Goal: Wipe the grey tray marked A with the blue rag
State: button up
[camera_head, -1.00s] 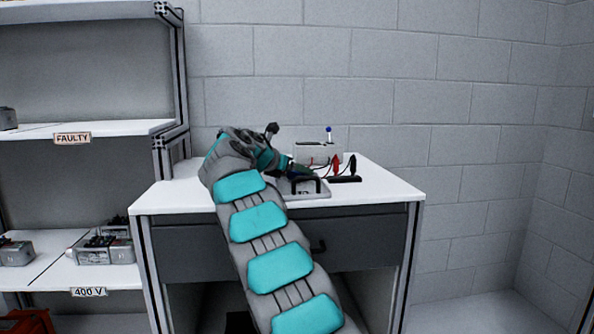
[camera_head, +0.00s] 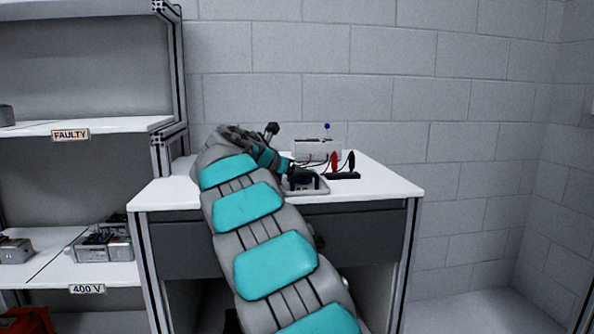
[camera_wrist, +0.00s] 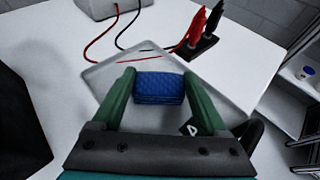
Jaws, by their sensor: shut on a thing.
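My gripper (camera_wrist: 160,98) is shut on the blue rag (camera_wrist: 160,86), a folded, textured pad between its green fingers in the wrist view. The rag is over the grey tray (camera_wrist: 103,77); I cannot tell if it touches the surface. The tray has a mark A (camera_wrist: 190,129) at its near right, partly hidden by a finger. In the head view my gripper (camera_head: 303,180) is over the tray (camera_head: 321,188) on the white table, and my arm hides part of the tray.
A grey box (camera_head: 318,150) with red and black leads stands behind the tray. A red probe (camera_head: 334,162) and a black probe (camera_head: 351,162) stand in a black holder (camera_head: 343,176) at its right. The table's right side (camera_head: 385,182) is clear. Shelves stand at the left.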

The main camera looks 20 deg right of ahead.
jog(key=shift+s+a+f, duration=0.1)
jog(key=shift+s+a, duration=0.1)
jog(key=shift+s, duration=0.45)
jog(key=shift+s+a+f, duration=0.1)
jog(key=shift+s+a, duration=0.05)
jog(key=shift+s, duration=0.5)
jog(key=shift+w+a+r, duration=0.1)
jog(key=shift+w+a, duration=0.15)
jog(key=shift+a, duration=0.05)
jog(key=shift+w+d+r, duration=0.1)
jog(key=shift+w+d, duration=0.15)
jog(key=shift+w, duration=0.7)
jog(key=shift+w+d+r, duration=0.1)
jog(key=shift+w+d, duration=0.15)
jog(key=shift+w, duration=0.7)
jog(key=shift+w+d+f, duration=0.1)
jog(key=shift+w+d, duration=0.2)
jog(key=shift+w, duration=0.65)
jog(key=shift+w+d, duration=0.25)
jog(key=shift+w, duration=0.65)
jog(key=shift+s, duration=0.1)
